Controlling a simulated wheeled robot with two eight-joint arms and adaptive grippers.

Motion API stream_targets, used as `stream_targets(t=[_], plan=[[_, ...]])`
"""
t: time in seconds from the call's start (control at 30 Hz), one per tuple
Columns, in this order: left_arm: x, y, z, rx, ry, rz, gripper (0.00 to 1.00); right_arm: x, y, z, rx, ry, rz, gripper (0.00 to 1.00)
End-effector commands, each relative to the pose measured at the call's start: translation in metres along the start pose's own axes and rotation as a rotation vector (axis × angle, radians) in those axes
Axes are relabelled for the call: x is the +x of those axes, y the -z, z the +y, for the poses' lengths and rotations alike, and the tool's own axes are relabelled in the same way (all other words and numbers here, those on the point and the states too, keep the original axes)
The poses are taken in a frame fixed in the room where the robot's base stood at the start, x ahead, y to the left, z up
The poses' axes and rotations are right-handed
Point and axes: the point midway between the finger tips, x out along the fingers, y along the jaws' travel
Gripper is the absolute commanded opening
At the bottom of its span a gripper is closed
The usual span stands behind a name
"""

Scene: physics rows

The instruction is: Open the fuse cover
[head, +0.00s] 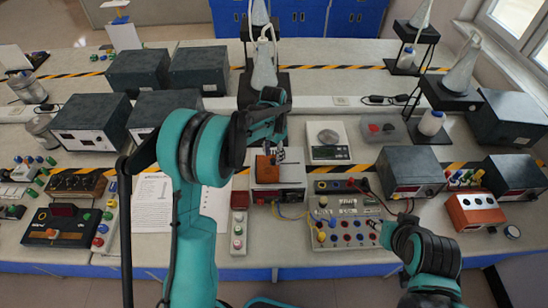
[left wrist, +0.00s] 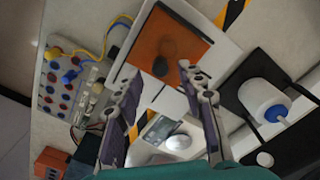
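What looks like the fuse cover is an orange-brown square plate with a dark round knob (left wrist: 170,48), seen in the left wrist view. In the head view it is a small orange-brown block (head: 266,169) on a pale box (head: 278,188), partly hidden by my left arm. My left gripper (left wrist: 158,76) has its two fingers apart with nothing between them, and the plate lies just beyond the fingertips. In the head view my left gripper (head: 280,153) is above the pale box. My right gripper (head: 387,229) is low at the right; its fingers are too small to judge.
A panel with coloured knobs and wires (head: 345,225) lies right of the pale box, close to my right gripper. A scale (head: 328,141) stands behind. Dark instrument boxes (head: 410,170) stand at the right. A narrow red-ended strip with buttons (head: 238,222) and white papers lie left.

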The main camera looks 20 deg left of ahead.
Motion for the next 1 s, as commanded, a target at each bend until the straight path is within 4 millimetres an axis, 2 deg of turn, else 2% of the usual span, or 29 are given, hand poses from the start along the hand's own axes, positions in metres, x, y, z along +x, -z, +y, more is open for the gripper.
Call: stream_targets(t=[0.1,0.2,0.5,0.63,0.67,0.87,1.0], plan=[[0.016,0.000,0.000,0.000,0.000,0.000,0.39,0.001,-0.001,0.000,0.000,0.000,0.000,0.40],[0.022,0.000,0.000,-0.001,0.000,0.000,0.39,0.002,-0.001,0.000,0.000,0.000,0.000,0.40],[0.025,0.000,0.000,-0.001,0.000,0.001,0.39,0.002,-0.001,0.000,0.000,0.000,0.000,0.40],[0.025,0.000,0.000,-0.001,0.000,0.001,0.05,0.002,-0.001,0.000,0.000,0.000,0.000,0.40],[0.025,0.000,0.000,-0.001,0.000,0.001,0.00,0.002,-0.001,0.000,0.000,0.000,0.000,0.40],[0.025,0.001,0.001,0.000,0.000,0.001,0.00,0.002,-0.001,0.000,0.000,0.000,0.000,0.40],[0.026,0.018,0.017,0.004,0.000,0.001,0.00,0.006,-0.004,0.000,0.000,0.000,0.000,0.40]])
